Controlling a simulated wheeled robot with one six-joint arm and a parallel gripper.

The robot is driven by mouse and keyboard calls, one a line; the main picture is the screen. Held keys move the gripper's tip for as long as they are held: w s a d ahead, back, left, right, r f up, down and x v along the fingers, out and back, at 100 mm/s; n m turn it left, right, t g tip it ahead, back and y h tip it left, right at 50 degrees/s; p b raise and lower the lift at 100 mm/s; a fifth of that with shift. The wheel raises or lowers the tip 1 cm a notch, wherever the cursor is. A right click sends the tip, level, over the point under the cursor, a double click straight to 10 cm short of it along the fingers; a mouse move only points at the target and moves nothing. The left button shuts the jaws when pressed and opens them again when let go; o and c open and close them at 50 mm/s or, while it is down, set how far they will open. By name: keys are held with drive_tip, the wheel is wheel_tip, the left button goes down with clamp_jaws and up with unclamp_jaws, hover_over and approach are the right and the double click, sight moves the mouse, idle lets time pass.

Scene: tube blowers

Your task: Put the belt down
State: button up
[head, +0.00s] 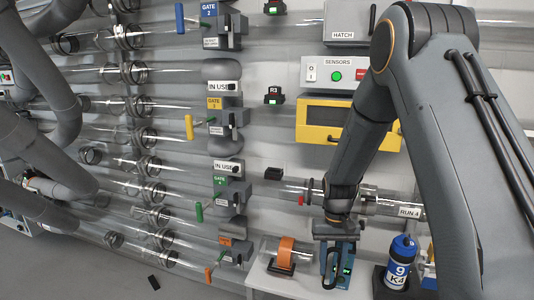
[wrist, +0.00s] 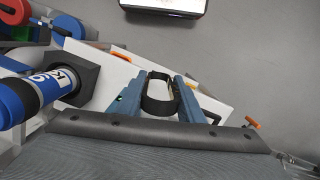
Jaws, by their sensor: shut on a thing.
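The belt (wrist: 160,92) is a black loop standing between the blue fingers of my gripper (wrist: 161,80) in the wrist view. The fingers are closed on its two sides. In the head view my gripper (head: 340,262) is low over the white shelf (head: 262,282), and the belt shows as a dark loop (head: 330,270) at its left side. I cannot tell whether the belt touches the shelf. My wrist hides part of the gripper from above.
A clear tube with an orange band (head: 286,253) sits on a black cradle just left of my gripper. A blue and white canister (head: 400,265) stands in a dark holder to the right. Tubes and gate boxes line the wall behind. A small black object (head: 153,282) lies on the floor.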

sight(330, 287)
drive_tip(key=s+f, duration=0.5)
drive_tip(key=f, duration=0.1)
drive_tip(key=shift+f, duration=0.25)
drive_tip(key=shift+s+a, duration=0.1)
